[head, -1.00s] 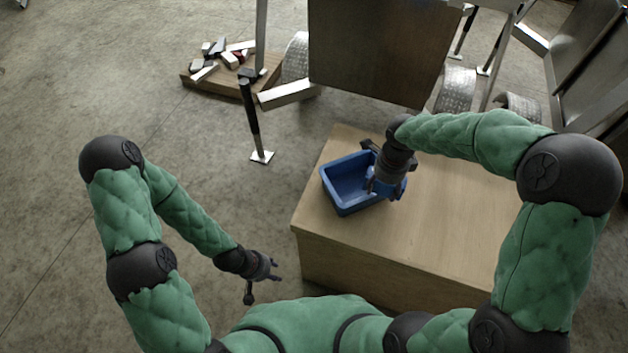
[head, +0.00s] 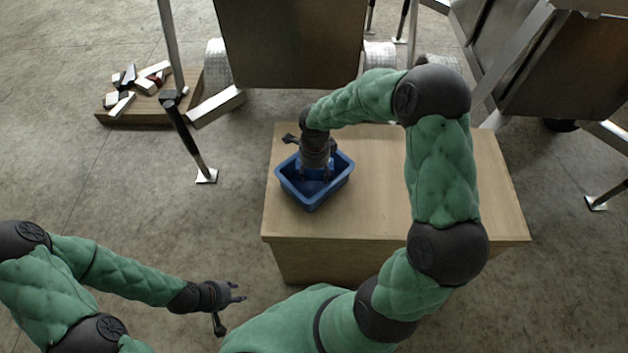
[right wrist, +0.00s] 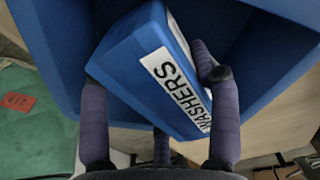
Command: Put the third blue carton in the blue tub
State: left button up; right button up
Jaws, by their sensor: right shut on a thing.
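The blue tub (head: 341,181) stands on the wooden box, towards its left end. My right gripper (head: 315,177) points down into the tub's opening. It is shut on a blue carton (right wrist: 125,65) with a white WASHERS label, seen tilted in the right wrist view. The tub's blue wall (right wrist: 45,35) shows around the carton there. I cannot tell whether the carton touches the tub's floor, or whether other cartons lie inside. My left gripper (head: 240,292) is empty, its fingers apart, low at the left of the wooden box.
The wooden box (head: 390,195) has a clear top to the right of the tub. Behind it stand aluminium trailers (head: 290,45), with a support leg (head: 190,140) to the left. A wooden board (head: 150,112) with several small blocks lies on the floor at the far left.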

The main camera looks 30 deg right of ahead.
aim_at(315, 185)
notch_tip(315, 185, down, 4)
jog(key=shift+f+b, duration=0.1)
jog(key=shift+b, duration=0.55)
jog(key=shift+f, duration=0.1)
jog(key=o, duration=1)
